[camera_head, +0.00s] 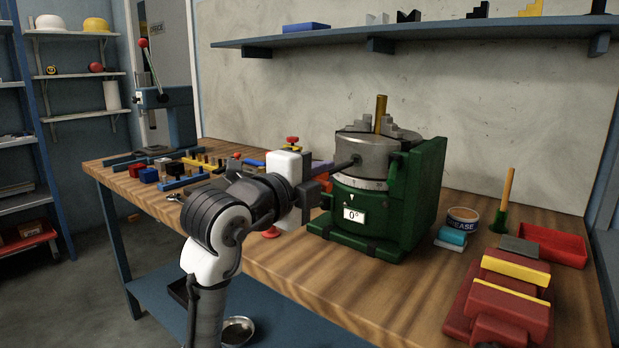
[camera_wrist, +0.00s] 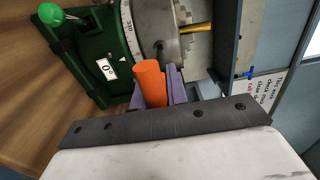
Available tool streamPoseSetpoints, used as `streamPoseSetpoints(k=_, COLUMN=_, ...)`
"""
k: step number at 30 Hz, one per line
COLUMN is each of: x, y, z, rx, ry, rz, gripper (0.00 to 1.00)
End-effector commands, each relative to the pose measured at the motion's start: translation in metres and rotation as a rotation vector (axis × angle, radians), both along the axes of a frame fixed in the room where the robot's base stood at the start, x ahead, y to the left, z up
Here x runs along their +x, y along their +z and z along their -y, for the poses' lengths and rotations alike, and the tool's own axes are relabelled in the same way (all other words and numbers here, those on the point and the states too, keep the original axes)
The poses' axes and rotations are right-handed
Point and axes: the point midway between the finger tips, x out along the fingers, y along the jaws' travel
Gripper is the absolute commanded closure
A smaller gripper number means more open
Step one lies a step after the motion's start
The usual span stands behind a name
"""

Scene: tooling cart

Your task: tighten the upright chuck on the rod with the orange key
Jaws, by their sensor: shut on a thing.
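The grey chuck (camera_head: 362,152) stands upright on a green rotary base, with its jaws on top around a brass rod (camera_head: 380,112). The rod also shows in the wrist view (camera_wrist: 197,28). My gripper (camera_head: 321,180) is at the chuck's left side, its purple fingers shut on the orange key (camera_wrist: 150,82). The key's dark shaft points at the chuck's side and its tip appears to meet the chuck (camera_wrist: 165,22) there. I cannot tell how deep the tip sits. The fingers partly hide the key in the head view.
The green base (camera_head: 420,200) rises as a bracket right of the chuck; its dial label reads 0°. A grease tin (camera_head: 462,219), a red tray (camera_head: 555,245) and a red vise (camera_head: 508,300) stand to the right. Several small blocks and tools crowd the bench at left.

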Motion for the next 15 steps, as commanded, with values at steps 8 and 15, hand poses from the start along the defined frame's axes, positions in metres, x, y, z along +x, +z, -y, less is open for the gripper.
streamPoseSetpoints(k=8, x=0.0039, y=0.0064, z=0.003, rx=-0.255, ry=-0.001, rz=-0.186, gripper=1.0)
streamPoseSetpoints(k=15, x=0.0036, y=0.0062, z=0.0031, rx=-0.475, ry=-0.001, rz=-0.346, gripper=1.0)
